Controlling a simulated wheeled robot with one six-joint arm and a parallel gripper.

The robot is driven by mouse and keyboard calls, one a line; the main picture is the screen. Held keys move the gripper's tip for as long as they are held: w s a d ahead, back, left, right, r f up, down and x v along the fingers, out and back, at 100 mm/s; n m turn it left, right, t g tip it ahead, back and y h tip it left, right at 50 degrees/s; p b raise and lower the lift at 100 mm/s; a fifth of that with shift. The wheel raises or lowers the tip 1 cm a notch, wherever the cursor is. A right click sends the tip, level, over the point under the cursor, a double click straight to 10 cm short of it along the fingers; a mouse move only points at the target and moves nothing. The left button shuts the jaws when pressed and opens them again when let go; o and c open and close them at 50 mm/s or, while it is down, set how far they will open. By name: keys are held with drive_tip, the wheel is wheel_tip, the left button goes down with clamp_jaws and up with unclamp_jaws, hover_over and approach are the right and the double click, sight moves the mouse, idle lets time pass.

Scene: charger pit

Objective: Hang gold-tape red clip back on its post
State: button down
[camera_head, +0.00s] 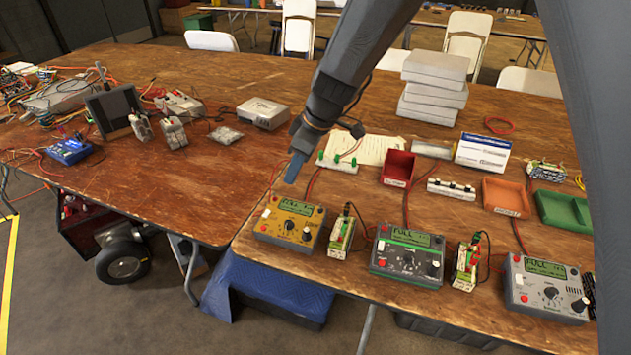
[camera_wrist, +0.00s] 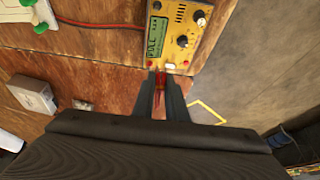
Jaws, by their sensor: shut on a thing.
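My gripper (camera_head: 292,172) hangs over the table's near-left edge, just behind and above the yellow charger (camera_head: 290,222). In the wrist view my gripper (camera_wrist: 161,80) is shut on a small red clip (camera_wrist: 160,92), which shows as a thin red piece between the fingers. I cannot make out gold tape on it. The yellow charger (camera_wrist: 180,32) appears just past the fingertips. A white strip with green posts (camera_head: 338,163) lies on the table right of my gripper. Its corner also shows at the upper left of the wrist view (camera_wrist: 28,12).
A red bin (camera_head: 397,168) and a white strip with dark pegs (camera_head: 451,190) lie behind. Wires cross the tabletop. Bare wood lies to the left.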

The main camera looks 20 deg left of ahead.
drive_tip(key=w+a, duration=0.1)
drive_tip(key=a, duration=0.1)
drive_tip(key=w+a+f+b, duration=0.1)
drive_tip(key=a, duration=0.2)
drive_tip(key=w+a+b, duration=0.1)
drive_tip(key=a, duration=0.1)
drive_tip(key=shift+a+f, duration=0.15)
drive_tip(key=shift+f, duration=0.1)
drive_tip(key=shift+s+f, duration=0.1)
drive_tip(key=shift+f, duration=0.05)
drive_tip(key=shift+f+b, duration=3.1)
drive_tip(key=shift+f, duration=0.3)
drive_tip(key=shift+f+b, duration=0.2)
drive_tip(key=shift+b, duration=0.7)
idle(0.3)
drive_tip(key=c, duration=1.7)
unclamp_jaws()
